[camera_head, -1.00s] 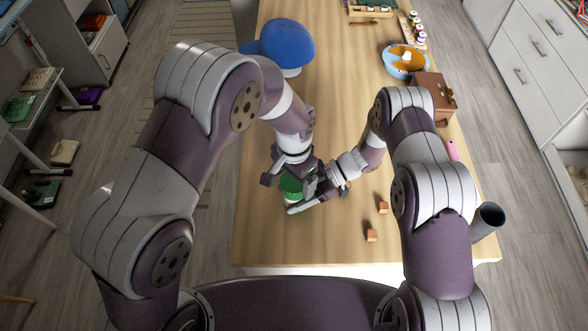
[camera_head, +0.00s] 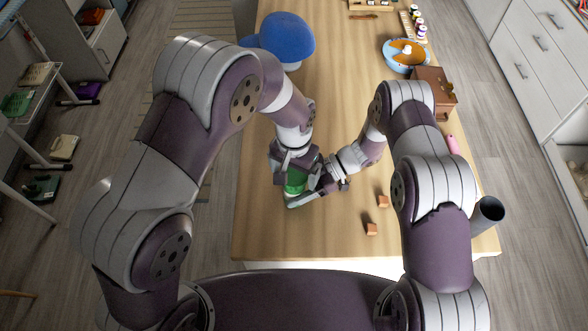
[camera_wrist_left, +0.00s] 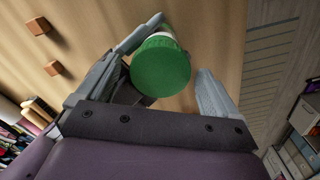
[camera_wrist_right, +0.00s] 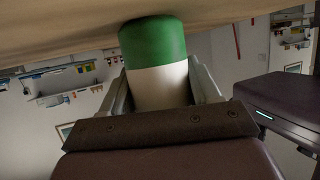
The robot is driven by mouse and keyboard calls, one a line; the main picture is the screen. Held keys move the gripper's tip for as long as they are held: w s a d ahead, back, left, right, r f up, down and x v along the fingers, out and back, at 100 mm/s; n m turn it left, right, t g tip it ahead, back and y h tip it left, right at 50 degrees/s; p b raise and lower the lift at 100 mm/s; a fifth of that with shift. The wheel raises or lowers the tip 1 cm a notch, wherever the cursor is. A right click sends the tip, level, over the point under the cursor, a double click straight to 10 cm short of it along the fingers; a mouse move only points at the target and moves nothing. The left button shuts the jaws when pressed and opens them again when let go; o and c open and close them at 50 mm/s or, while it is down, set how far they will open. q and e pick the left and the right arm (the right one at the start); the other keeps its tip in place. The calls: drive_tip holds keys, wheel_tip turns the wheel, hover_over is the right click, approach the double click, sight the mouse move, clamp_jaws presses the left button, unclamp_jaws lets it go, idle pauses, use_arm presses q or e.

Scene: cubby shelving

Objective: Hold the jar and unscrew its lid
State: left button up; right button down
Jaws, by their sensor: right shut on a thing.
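The jar (camera_head: 297,187) stands near the front of the wooden table, partly hidden by my grippers. Its round green lid (camera_wrist_left: 160,68) faces the camera in the left wrist view. My left gripper (camera_head: 291,177) is above the jar and open, with a finger on each side of the lid. A clear gap shows between the lid and the right-hand finger in that view. My right gripper (camera_head: 316,193) is shut on the jar from the side. The right wrist view shows the jar's white body (camera_wrist_right: 160,87) between its fingers, with a green part beyond it near the tabletop.
Two small orange-brown blocks (camera_head: 371,229) lie right of the jar. A blue cap (camera_head: 286,40) on a stand is farther back. A blue bowl (camera_head: 403,67), a brown box (camera_head: 434,95) and a dark cup (camera_head: 488,213) line the right side. The table's middle (camera_head: 340,90) is clear.

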use_arm(q)
wheel_tip(320, 180, up, 4)
drive_tip(key=shift+r, duration=0.2)
drive_tip(key=shift+c, duration=0.2)
wheel_tip(320, 180, up, 3)
drive_tip(key=m, duration=0.3)
drive_tip(key=shift+r, duration=0.15)
wheel_tip(320, 180, down, 8)
drive_tip(key=shift+r, duration=0.1)
drive_tip(key=shift+c, duration=0.4)
